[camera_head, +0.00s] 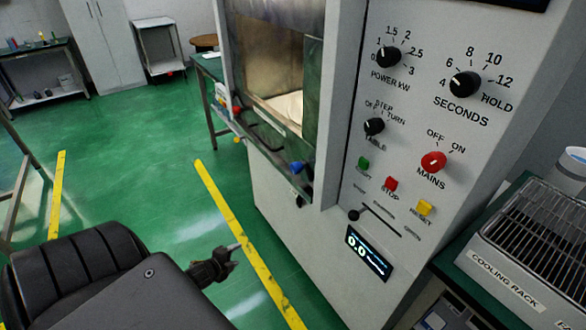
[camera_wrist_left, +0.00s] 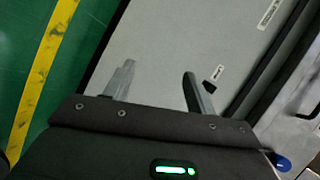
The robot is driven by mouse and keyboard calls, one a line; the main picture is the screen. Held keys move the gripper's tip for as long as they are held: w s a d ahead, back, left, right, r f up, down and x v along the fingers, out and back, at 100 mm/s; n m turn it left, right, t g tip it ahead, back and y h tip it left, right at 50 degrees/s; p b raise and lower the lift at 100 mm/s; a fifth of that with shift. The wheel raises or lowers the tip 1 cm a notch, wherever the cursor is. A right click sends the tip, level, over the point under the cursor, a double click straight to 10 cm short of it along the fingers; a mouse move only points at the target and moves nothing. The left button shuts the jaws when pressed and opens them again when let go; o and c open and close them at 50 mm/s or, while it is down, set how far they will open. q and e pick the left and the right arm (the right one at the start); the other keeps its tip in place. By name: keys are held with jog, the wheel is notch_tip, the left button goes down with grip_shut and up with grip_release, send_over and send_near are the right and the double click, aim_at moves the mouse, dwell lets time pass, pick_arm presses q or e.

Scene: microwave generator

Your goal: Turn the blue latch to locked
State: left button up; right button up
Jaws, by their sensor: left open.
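The blue latch (camera_head: 297,167) sits at the lower right corner of the microwave generator's door opening in the head view. Its blue end also shows at the lower right edge of the left wrist view (camera_wrist_left: 283,162). My left gripper (camera_head: 236,252) is in front of the machine, lower than the latch and apart from it. In the left wrist view its two fingers (camera_wrist_left: 158,82) are spread with nothing between them, over the pale panel. The latch is small in the head view, so its exact angle is hard to read. My right gripper is not in view.
The control panel to the right carries black knobs, a red mains knob (camera_head: 433,161), small buttons and a display (camera_head: 369,253). A cooling rack (camera_head: 540,235) stands at the far right. The green floor (camera_head: 130,150) with yellow lines is open on the left.

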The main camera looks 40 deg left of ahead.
pick_arm(q)
jog(key=w+r+m+t+h, duration=0.15)
jog(key=w+r+m, duration=0.3)
jog(key=r, duration=0.45)
jog(key=w+r+m+t+h, duration=0.1)
jog(key=w+r+m+t, duration=0.3)
jog(key=r, duration=0.5)
jog(key=m+h, duration=0.5)
jog(key=m, duration=0.2)
send_near(292, 169)
jog(key=shift+t, duration=0.25)
jog(key=p+x, duration=0.1)
jog(key=x, duration=0.8)
jog(key=shift+w+d, duration=0.1)
jog(key=shift+d, duration=0.05)
jog(key=shift+w+d, duration=0.15)
jog(key=shift+w, duration=0.3)
jog(key=shift+f, duration=0.1)
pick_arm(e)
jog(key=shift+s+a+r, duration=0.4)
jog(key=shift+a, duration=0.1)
pick_arm(q)
jog(key=shift+c, duration=0.5)
